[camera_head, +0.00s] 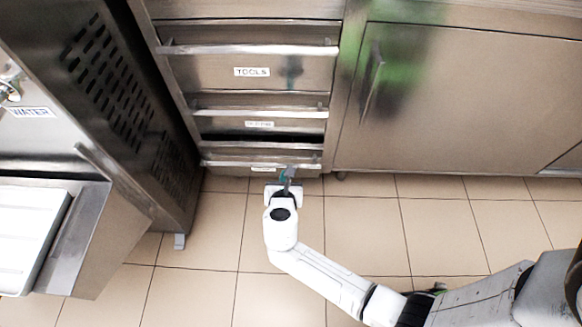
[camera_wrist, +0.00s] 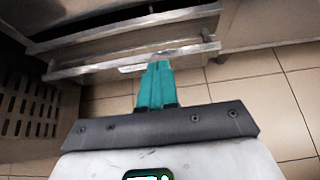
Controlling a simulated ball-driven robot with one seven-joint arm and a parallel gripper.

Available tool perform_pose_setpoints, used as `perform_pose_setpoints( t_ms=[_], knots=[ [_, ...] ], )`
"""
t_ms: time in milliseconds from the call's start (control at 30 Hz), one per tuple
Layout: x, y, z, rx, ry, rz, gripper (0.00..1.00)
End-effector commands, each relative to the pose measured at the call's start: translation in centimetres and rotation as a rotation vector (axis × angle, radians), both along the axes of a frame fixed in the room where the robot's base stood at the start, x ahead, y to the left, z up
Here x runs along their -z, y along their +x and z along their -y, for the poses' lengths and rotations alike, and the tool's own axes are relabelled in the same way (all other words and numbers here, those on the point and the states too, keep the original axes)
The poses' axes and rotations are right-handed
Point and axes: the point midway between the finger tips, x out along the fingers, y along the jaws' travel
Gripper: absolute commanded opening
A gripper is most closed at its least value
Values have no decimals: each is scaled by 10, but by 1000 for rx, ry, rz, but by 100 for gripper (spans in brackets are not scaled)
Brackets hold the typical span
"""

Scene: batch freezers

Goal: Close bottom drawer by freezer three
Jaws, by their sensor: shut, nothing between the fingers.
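A steel drawer stack stands at the back in the head view, its top drawer (camera_head: 232,70) labelled TOOLS. The bottom drawer (camera_head: 225,164) sticks out a little, with a dark gap above its front edge. My gripper (camera_head: 287,177) is shut and empty, low at the bottom drawer's front, right of its label. In the wrist view the teal fingers of my gripper (camera_wrist: 157,66) are together and point at the bottom drawer (camera_wrist: 130,62), by its handle bar. I cannot tell whether they touch it.
A steel machine with a vented side (camera_head: 108,85) stands close on the left, with a WATER label and a white tray (camera_head: 30,225). A closed cabinet door (camera_head: 460,100) is right of the drawers. The tiled floor (camera_head: 200,270) in front is clear.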

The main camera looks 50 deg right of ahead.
Motion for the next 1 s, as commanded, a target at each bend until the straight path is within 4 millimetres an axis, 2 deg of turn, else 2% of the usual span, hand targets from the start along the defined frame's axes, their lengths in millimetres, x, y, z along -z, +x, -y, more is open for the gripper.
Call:
perform_pose_setpoints(
  t_ms=[100, 433, 700, 1000],
  knots=[
    [15, 12, 16, 4, 0, 1, 0],
    [47, 47, 61, 4, -1, 1, 0],
    [42, 66, 85, 2, 1, 1, 0],
    [41, 69, 88, 0, 1, -1, 0]
  ],
)
